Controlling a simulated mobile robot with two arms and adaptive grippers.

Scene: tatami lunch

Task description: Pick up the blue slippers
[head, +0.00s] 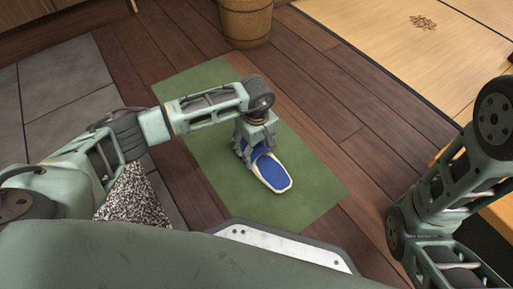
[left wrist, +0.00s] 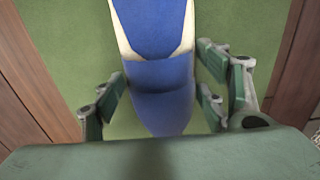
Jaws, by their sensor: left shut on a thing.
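A blue slipper (head: 270,172) with a cream rim lies over the green mat (head: 310,190) in the head view. My left gripper (head: 252,148) reaches down onto its far end. In the left wrist view the slipper (left wrist: 155,30) runs between the two green fingers (left wrist: 162,88) of the left gripper, which is shut on it. I cannot tell whether the slipper is lifted off the mat. Only one slipper can be made out; the arm and gripper hide part of the mat. My right arm stands at the right edge, with its gripper out of sight.
A wooden tub (head: 246,22) stands on the dark plank floor (head: 345,85) beyond the mat. Tatami (head: 390,30) with a small brown item (head: 423,22) lies at the upper right. Grey tiles (head: 65,85) are at left. A speckled patch (head: 130,200) shows beside my left arm.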

